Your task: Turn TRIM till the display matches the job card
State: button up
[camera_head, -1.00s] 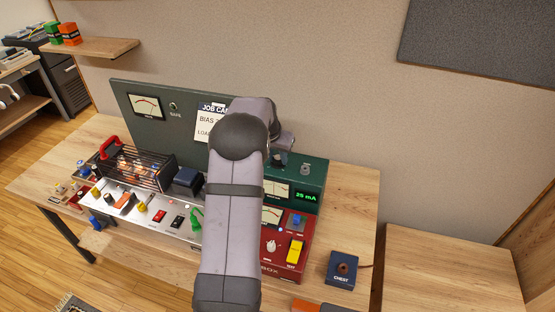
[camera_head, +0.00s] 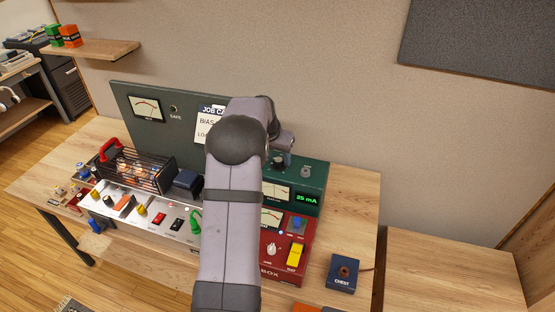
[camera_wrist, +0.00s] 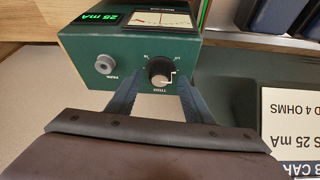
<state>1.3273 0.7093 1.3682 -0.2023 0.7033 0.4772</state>
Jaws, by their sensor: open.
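The green meter box (camera_head: 312,178) stands at the back of the bench. Its black TRIM knob (camera_head: 279,162) also shows in the wrist view (camera_wrist: 160,70). The job card (camera_head: 207,128) hangs on the dark panel, partly hidden by my arm. In the wrist view the card (camera_wrist: 292,115) shows 25 mA, with its left part cut off. My gripper (camera_wrist: 159,85) is open and empty, its fingers on either side of the knob in the picture. They look apart from it.
A red box (camera_head: 283,250) with a knob and a yellow switch stands in front of the meter box. A wire cage (camera_head: 137,168) with glowing tubes is at left. A blue CHEST box (camera_head: 343,272) sits at right. The right-hand table (camera_head: 450,270) is clear.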

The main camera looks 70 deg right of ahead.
aim_at(274, 173)
jog(key=b+v, duration=0.2)
jog(key=v, duration=0.4)
jog(key=shift+a, duration=0.1)
jog(key=w+a+f+n+t+y, duration=0.15)
jog(key=w+a+n, duration=0.35)
jog(key=w+a, duration=0.95)
jog(key=w+a+f+n+y, duration=0.1)
jog(key=w+a+n, duration=0.15)
jog(key=a, duration=0.55)
jog(key=w+a+f+n, duration=0.1)
jog(key=w+a+n, duration=0.15)
jog(key=a, duration=0.45)
jog(key=s+a+f+n, duration=0.1)
jog(key=s+a+n, duration=0.2)
jog(key=a, duration=0.5)
jog(key=s+a+f+n+y, duration=0.1)
jog(key=s+a+f+n, duration=0.1)
jog(key=a, duration=0.7)
jog(key=s+a+f+n+g+y, duration=0.1)
jog(key=s+a+n, duration=0.3)
jog(key=a, duration=0.5)
jog(key=shift+a+f, duration=0.2)
jog(key=shift+f, duration=0.5)
jog(key=shift+w, duration=0.1)
dwell(1.0)
